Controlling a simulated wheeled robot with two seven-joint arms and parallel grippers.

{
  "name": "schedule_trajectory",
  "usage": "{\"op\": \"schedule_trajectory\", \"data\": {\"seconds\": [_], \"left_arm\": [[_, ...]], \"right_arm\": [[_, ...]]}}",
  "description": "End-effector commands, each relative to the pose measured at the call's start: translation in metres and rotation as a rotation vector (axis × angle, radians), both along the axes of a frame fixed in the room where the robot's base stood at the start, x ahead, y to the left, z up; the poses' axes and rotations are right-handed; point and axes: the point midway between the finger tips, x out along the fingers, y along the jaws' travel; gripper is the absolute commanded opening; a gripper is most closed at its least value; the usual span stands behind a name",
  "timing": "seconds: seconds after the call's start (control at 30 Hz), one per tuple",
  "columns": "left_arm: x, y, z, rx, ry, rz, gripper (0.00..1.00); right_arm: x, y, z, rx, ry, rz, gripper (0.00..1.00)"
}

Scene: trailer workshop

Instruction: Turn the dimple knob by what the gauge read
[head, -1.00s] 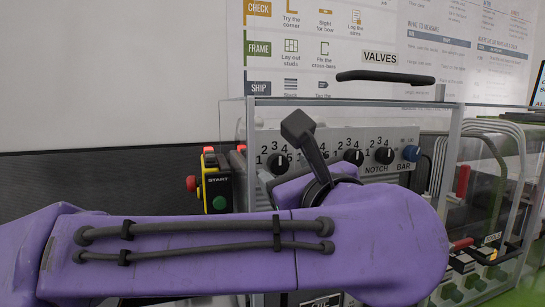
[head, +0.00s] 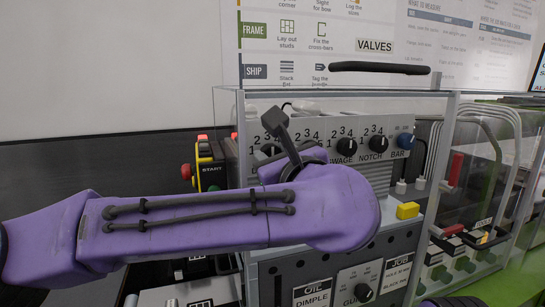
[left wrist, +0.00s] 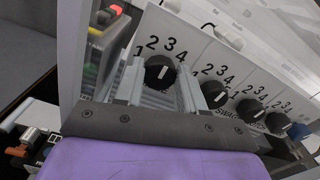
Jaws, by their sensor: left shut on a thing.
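In the head view my purple left arm covers the fingers and part of the panel. The SWAGE knob (head: 346,147), NOTCH knob (head: 378,144) and blue BAR knob (head: 405,140) show to the right.
A clear-walled case (head: 448,92) with a black handle surrounds the panel. A START box (head: 211,168) stands left. Pipes and red-handled parts stand right.

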Motion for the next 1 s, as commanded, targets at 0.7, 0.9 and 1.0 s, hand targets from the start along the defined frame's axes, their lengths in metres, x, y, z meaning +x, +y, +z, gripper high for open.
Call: {"op": "schedule_trajectory", "data": {"seconds": [0.7, 0.9, 1.0], "left_arm": [[-0.002, -0.002, -0.009, -0.426, -0.138, -0.002, 0.09], [-0.002, -0.002, -0.007, -0.544, -0.176, -0.003, 0.09], [-0.002, -0.002, -0.006, -0.588, -0.190, -0.003, 0.09]], "right_arm": [[0.000, 0.001, -0.091, 0.001, 0.000, 0.001, 0.43], [0.000, 0.001, -0.106, 0.001, 0.000, 0.001, 0.43], [0.000, 0.001, -0.111, 0.001, 0.000, 0.001, 0.43]]}}
